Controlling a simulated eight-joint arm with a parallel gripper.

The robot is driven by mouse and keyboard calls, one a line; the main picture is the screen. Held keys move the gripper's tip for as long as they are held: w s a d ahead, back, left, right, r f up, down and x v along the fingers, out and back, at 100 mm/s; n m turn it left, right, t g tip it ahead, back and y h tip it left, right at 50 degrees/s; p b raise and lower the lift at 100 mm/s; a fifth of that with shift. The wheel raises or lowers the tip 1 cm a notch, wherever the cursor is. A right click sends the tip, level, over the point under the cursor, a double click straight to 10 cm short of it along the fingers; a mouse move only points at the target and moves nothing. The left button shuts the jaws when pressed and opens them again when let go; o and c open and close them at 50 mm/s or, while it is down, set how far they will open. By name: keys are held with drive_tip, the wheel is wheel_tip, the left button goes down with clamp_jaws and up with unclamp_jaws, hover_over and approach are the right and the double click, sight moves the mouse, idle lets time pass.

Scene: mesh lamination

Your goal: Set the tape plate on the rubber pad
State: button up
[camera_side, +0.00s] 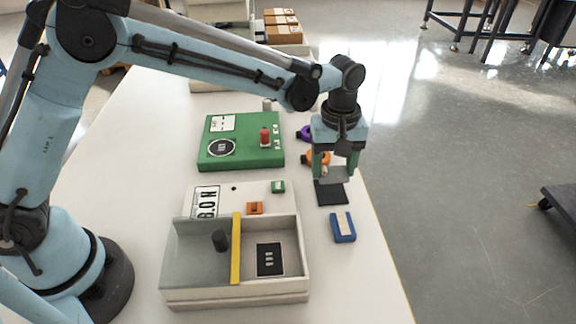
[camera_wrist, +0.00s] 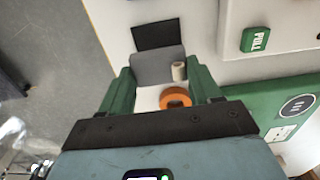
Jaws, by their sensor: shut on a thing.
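My gripper (camera_side: 334,174) is shut on a light grey tape plate (camera_side: 332,179), held between its green fingers. The plate also shows in the wrist view (camera_wrist: 155,70), spanning the gap between the fingers. The black square rubber pad (camera_side: 331,194) lies flat on the white table near its right edge. In the side view the plate is just above the pad's far part and overlaps it in the picture. In the wrist view the pad (camera_wrist: 155,35) shows beyond the plate's far edge, partly hidden by it. I cannot tell the exact height gap.
An orange ring (camera_wrist: 175,98) and a small beige cylinder (camera_wrist: 179,71) are close by the gripper. A blue holder (camera_side: 343,228) sits in front of the pad. A green panel (camera_side: 240,158) and a grey open box (camera_side: 183,282) stand to the left.

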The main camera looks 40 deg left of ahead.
sight(333, 171)
drive_tip(key=shift+f, duration=1.85)
drive_tip(key=shift+f, duration=0.1)
drive_tip(key=o, duration=1.1)
drive_tip(key=shift+o, duration=0.2)
wheel_tip(333, 171, up, 12)
drive_tip(key=shift+f, duration=0.25)
drive_tip(key=s+a+r+m+t, duration=0.35)
drive_tip(key=s+a+r, duration=0.3)
drive_tip(key=a, duration=0.35)
drive_tip(key=s+a+f+m+t, duration=0.3)
drive_tip(key=s+a+f+m, duration=0.1)
drive_tip(key=s+a, duration=0.4)
drive_tip(key=shift+s+a+f+m+t, duration=0.25)
drive_tip(key=shift+s+f+m+t, duration=0.15)
drive_tip(key=shift+s+m, duration=0.45)
